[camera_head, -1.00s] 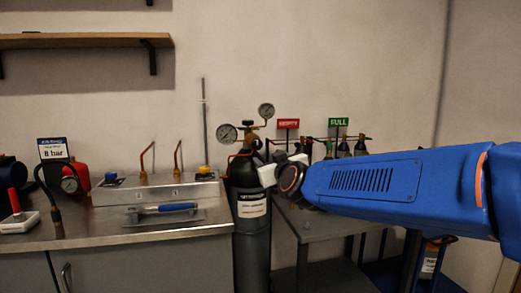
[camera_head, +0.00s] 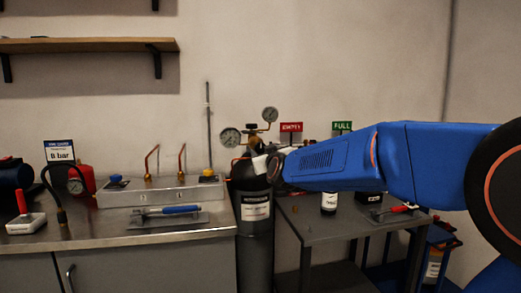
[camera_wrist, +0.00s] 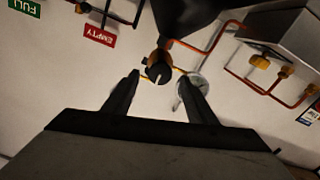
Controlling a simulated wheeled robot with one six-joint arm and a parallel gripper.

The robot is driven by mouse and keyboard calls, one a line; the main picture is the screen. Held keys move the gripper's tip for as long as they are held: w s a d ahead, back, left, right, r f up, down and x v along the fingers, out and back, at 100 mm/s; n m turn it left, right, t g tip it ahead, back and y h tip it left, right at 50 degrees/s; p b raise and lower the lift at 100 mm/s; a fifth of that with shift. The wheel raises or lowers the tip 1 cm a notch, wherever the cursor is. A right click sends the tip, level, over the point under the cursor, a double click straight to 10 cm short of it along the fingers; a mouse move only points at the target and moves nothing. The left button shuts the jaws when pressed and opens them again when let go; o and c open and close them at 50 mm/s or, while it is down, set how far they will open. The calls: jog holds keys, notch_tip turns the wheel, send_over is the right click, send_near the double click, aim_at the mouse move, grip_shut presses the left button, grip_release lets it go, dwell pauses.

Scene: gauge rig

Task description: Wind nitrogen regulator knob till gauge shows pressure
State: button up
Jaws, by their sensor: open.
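The black nitrogen cylinder (camera_head: 255,240) stands between the bench and the side table in the head view. On top is a brass regulator with a left gauge (camera_head: 230,137) and an upper right gauge (camera_head: 270,114); their needles are too small to read. My gripper (camera_head: 259,164) is at the cylinder's top, partly hiding the regulator. In the wrist view, turned over, my gripper (camera_wrist: 158,88) is open. A dark round knob (camera_wrist: 158,72) shows between and beyond its fingertips, apparently untouched. One gauge (camera_wrist: 187,90) is partly hidden by the right finger. The cylinder (camera_wrist: 187,14) is at the top.
The steel bench (camera_head: 110,235) at left carries a metal manifold box (camera_head: 150,191), a blue-handled tool (camera_head: 168,210) and a red gauge unit (camera_head: 82,178). The side table (camera_head: 340,228) is right of the cylinder. EMPTY (camera_head: 291,127) and FULL (camera_head: 342,126) signs stand behind.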

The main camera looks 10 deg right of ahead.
aim_at(261, 148)
jog(key=shift+w, duration=2.85)
jog(key=c, duration=1.1)
